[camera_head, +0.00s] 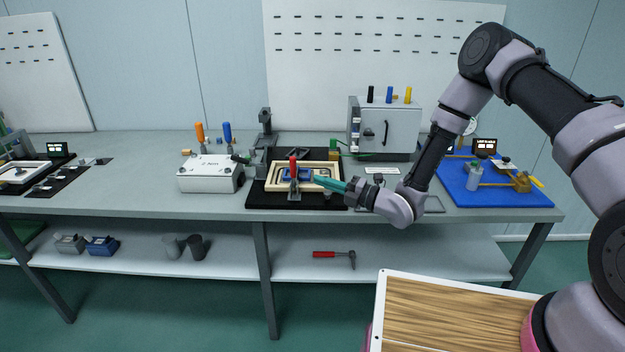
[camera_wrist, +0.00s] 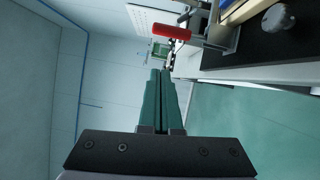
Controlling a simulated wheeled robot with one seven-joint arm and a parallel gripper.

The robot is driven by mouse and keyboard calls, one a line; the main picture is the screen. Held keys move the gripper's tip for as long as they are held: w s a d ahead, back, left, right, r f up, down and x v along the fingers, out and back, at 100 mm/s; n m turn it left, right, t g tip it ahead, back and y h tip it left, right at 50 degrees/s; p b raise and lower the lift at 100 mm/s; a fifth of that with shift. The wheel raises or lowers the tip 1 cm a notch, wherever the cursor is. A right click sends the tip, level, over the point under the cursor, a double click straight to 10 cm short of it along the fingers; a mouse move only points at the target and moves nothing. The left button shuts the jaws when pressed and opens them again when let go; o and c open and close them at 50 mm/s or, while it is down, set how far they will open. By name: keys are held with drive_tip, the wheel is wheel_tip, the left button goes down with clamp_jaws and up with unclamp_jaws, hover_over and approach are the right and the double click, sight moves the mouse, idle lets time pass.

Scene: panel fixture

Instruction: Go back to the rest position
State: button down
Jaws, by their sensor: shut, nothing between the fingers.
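My gripper (camera_head: 318,181) is shut and empty, with its green fingers together. In the head view it reaches left over the front part of the bench, its tips at the right part of the panel fixture (camera_head: 270,184). In the wrist view the closed fingers (camera_wrist: 161,72) point toward a red clamp handle (camera_wrist: 171,32), which lies beyond the tips; whether they touch cannot be told. The red handle also stands upright in the head view (camera_head: 293,166). The fixture has a wooden frame with a blue part inside, on a black mat (camera_head: 256,198).
A white box (camera_head: 210,174) stands left of the fixture. A grey cabinet (camera_head: 385,127) stands behind my arm. A blue mat (camera_head: 480,190) with a scale and brass parts lies at the right. A red-handled hammer (camera_head: 335,255) lies on the lower shelf. Open air lies before the bench.

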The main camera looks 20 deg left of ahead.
drive_tip(key=w+d+r+m+t+h, duration=0.4)
drive_tip(key=w+d+r+m+h, duration=0.35)
drive_tip(key=w+d+r, duration=0.55)
drive_tip(key=s+d+r+m+t+h, duration=0.1)
drive_tip(key=d+r+m+h, duration=0.2)
drive_tip(key=d+r+m, duration=0.45)
drive_tip(key=d+r+m+t+h, duration=0.1)
drive_tip(key=d+r+m+h, duration=0.35)
drive_tip(key=d, duration=0.55)
drive_tip(key=s+d+r+m+g+h, duration=0.1)
drive_tip(key=s+d+r+m+h, duration=0.1)
drive_tip(key=s+d+r+m, duration=0.8)
drive_tip(key=s+d+r+m+g+y, duration=0.1)
drive_tip(key=s+m, duration=0.8)
drive_tip(key=s, duration=1.1)
wheel_tip(320, 180, up, 2)
drive_tip(key=shift+r+g, duration=0.15)
drive_tip(key=shift+g, duration=0.45)
